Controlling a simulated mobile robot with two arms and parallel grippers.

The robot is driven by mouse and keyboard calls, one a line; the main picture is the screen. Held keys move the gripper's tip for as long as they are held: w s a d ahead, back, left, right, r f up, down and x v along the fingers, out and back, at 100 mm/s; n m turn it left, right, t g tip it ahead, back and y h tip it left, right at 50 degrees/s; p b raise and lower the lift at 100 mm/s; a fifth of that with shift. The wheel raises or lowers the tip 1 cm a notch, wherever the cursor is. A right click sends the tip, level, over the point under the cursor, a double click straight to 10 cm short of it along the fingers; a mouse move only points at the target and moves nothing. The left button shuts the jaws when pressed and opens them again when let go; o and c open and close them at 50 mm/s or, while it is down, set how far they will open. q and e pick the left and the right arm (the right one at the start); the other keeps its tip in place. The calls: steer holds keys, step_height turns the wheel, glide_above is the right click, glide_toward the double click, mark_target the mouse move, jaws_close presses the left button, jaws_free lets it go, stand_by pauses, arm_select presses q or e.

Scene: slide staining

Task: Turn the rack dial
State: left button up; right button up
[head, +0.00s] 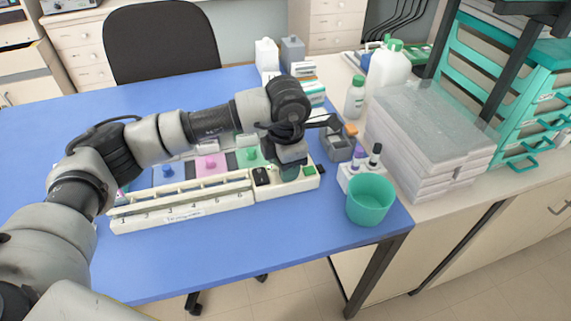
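The rack (180,211) is a long white slotted unit with a label on its front, lying across the blue table. Its right end carries a small black part (261,177) and a green square (309,170). My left arm reaches in from the left, and my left gripper (289,170) points down at this right end, between the black part and the green square. The gripper and wrist cover that spot, so the dial is not clearly visible. I cannot tell whether the fingers are open or touch anything. My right gripper is out of view.
Behind the rack stand trays with blue, pink (209,162) and green knobs. A teal cup (370,200) and a small white holder with bottles (359,176) stand right of the rack. Stacked clear-lidded boxes (430,130) are farther right. The front table area is clear.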

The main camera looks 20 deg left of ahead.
arm_select(q)
step_height(320, 180, up, 11)
steer(key=b, duration=0.1)
steer(key=shift+s+d+f, duration=0.15)
steer(key=shift+s, duration=0.1)
stand_by(0.5)
